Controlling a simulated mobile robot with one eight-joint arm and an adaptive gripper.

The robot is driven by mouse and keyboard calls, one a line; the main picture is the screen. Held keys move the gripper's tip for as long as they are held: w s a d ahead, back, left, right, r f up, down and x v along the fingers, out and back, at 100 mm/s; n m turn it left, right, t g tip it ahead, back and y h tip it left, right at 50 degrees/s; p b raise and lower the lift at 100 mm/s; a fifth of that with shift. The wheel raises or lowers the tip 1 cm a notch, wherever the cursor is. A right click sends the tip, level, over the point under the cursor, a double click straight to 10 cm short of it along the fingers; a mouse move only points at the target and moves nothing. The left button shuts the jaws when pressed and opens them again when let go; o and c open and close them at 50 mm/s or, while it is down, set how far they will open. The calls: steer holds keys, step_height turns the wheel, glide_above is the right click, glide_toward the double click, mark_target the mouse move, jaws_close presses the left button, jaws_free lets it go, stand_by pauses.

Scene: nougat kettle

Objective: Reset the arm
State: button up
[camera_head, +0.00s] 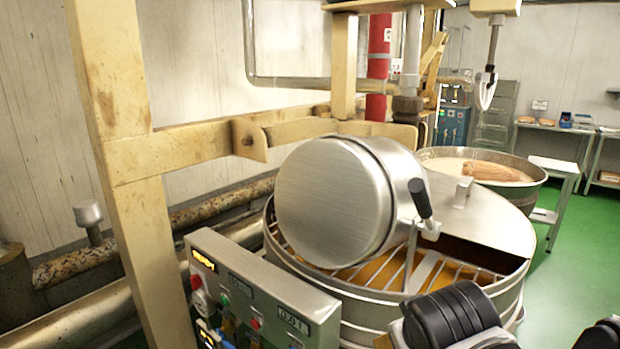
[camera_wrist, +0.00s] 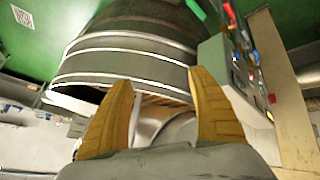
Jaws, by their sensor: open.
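My gripper (camera_wrist: 160,112) shows in the wrist view with its two yellow-brown fingers spread apart. It is open, and nothing is held between the fingertips. Behind the fingers is the large steel kettle (camera_wrist: 130,55) with banded sides, which looks upside down in this view. In the head view the kettle (camera_head: 375,318) stands at the centre right. A round steel drum-like vessel (camera_head: 335,205) with a black handle is tilted on its top, over a grate with orange-brown contents below. Dark ribbed parts of my arm show at the lower right of the head view; my fingers are hidden there.
A control panel (camera_head: 262,290) with buttons stands in front of the kettle, left of centre. A yellow frame post (camera_head: 118,130) and beam rise at the left. A second kettle (camera_head: 475,165) and tables are behind. Green floor (camera_head: 575,265) is clear at the right.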

steer(key=s+d+f+m+y, duration=0.1)
steer(key=s+d+f+m, duration=0.15)
steer(key=s, duration=0.45)
step_height(320, 180, down, 10)
steer(key=b, duration=1)
steer(key=shift+s+a, duration=0.3)
steer(key=shift+m, duration=0.25)
